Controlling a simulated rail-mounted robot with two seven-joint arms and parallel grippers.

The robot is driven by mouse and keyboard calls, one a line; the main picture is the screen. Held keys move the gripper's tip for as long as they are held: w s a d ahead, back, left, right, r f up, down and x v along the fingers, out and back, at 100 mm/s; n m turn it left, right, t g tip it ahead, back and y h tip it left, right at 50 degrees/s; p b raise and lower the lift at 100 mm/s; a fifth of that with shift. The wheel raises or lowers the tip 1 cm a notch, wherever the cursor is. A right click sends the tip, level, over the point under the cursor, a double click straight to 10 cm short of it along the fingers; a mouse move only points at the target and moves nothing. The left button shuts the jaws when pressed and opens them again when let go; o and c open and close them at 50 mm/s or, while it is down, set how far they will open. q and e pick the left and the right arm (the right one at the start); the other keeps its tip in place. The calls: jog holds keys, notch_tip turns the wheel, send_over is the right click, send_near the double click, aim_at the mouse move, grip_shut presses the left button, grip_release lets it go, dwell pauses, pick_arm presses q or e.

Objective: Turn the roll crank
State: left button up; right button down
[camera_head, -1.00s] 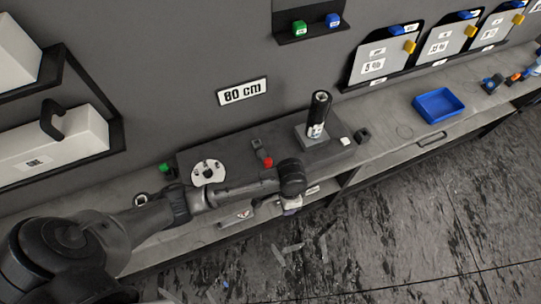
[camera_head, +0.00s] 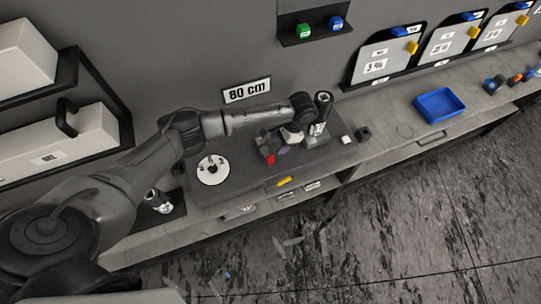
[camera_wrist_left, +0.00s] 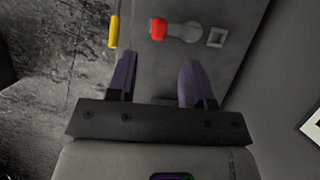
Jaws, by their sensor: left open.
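The roll crank, a grey arm with a red knob (camera_head: 268,159), is on the dark bench unit left of the upright black roll (camera_head: 323,108). In the left wrist view the red knob (camera_wrist_left: 158,29) and the grey crank arm (camera_wrist_left: 183,31) lie ahead of the fingers. My left gripper (camera_head: 281,147) is above the unit, close to the crank and partly hidden by its own wrist. In the left wrist view its purple fingers (camera_wrist_left: 158,70) are apart with nothing between them. Contact with the knob does not show. My right gripper is not in view.
A white disc (camera_head: 212,170) lies on the unit's left part. A yellow piece (camera_head: 284,181) is at its front edge. A blue tray (camera_head: 439,104) stands farther right. The wall rises behind the bench.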

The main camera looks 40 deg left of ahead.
aim_at(271, 157)
pick_arm(q)
jog(key=x, duration=0.9)
jog(key=shift+r, duration=0.1)
jog(key=shift+w, duration=0.1)
grip_shut()
